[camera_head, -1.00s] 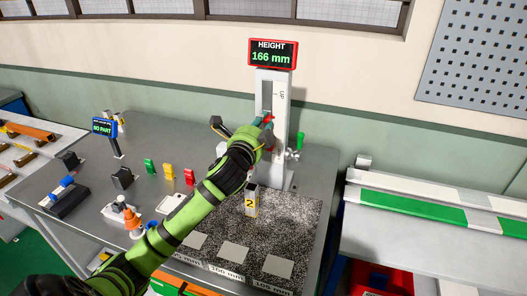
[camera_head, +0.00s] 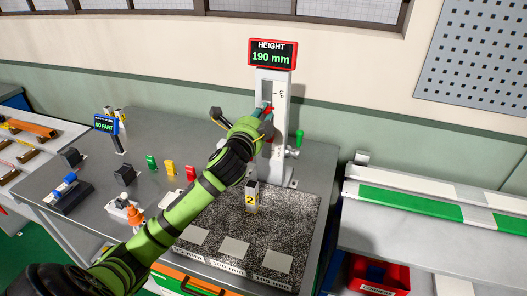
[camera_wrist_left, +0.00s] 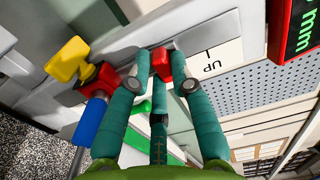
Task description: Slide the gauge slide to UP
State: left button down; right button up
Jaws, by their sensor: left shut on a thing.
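The height gauge (camera_head: 279,160) is a pale upright column on the grey table, with an UP label (camera_wrist_left: 211,65) near its top. Its red-framed display (camera_head: 272,54) reads HEIGHT 190 mm. My left gripper (camera_head: 264,112) is at the upper part of the column, below the UP label. In the left wrist view my left gripper (camera_wrist_left: 161,72) is shut on the red handle (camera_wrist_left: 161,61) of the gauge slide. The fingers and hand hide most of the slide in the head view. My right gripper is not in view.
A granite plate (camera_head: 218,220) with a block marked 2 (camera_head: 251,197) and pale pads lies before the gauge. A green-handled lever (camera_head: 297,143) stands right of the column. Yellow and blue parts (camera_wrist_left: 78,72) show beside the fingers in the wrist view.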

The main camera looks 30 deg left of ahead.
pick_arm(q)
jog(key=shift+r+p, duration=1.05)
jog(key=shift+r, duration=1.05)
jog(key=c, duration=1.1)
grip_release()
jog(key=shift+f, duration=0.1)
jog(key=shift+s, duration=0.1)
jog(key=shift+s+d+f, duration=0.1)
jog(key=shift+s+d, duration=0.05)
jog(key=shift+s, duration=0.4)
jog(key=shift+v, duration=2.35)
